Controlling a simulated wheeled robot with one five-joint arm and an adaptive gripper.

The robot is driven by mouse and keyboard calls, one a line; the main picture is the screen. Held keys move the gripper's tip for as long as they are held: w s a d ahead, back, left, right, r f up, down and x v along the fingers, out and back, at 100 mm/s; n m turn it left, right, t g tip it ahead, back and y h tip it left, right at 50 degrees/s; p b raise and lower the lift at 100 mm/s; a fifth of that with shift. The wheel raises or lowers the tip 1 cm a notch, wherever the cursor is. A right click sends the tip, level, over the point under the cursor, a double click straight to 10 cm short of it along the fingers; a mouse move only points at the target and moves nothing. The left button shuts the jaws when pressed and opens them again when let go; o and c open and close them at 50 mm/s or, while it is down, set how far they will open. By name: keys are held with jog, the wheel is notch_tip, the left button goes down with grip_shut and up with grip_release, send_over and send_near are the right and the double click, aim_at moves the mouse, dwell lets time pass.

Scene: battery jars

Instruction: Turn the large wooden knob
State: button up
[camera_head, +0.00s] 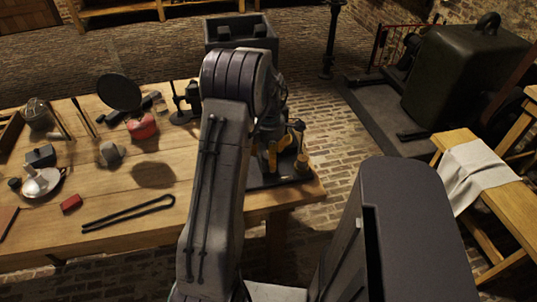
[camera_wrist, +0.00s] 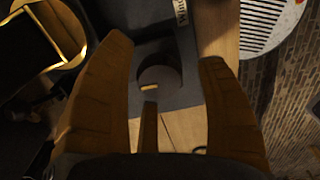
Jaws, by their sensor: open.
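My gripper (camera_wrist: 165,75) is open in the wrist view, with one brown finger on each side. A dark round knob-like piece (camera_wrist: 160,74) with a small pale mark shows between and beyond the fingers, on a grey base (camera_wrist: 185,88). I cannot tell whether it is wooden, and neither finger visibly touches it. In the head view my gripper (camera_head: 279,148) is partly hidden behind my arm, over a dark-based apparatus (camera_head: 268,182) at the table's right end. The large wooden knob cannot be made out clearly there.
The wooden table (camera_head: 110,185) holds a red jar (camera_head: 143,127), a dark disc (camera_head: 119,93), black tongs (camera_head: 128,213) and a white funnel-like piece (camera_head: 41,182). A dark machine (camera_head: 462,80) and a bench with a cloth (camera_head: 475,172) stand at right. Brick floor lies between.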

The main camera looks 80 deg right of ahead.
jog(key=shift+c, duration=0.2)
jog(key=c, duration=1.1)
jog(key=shift+c, duration=0.2)
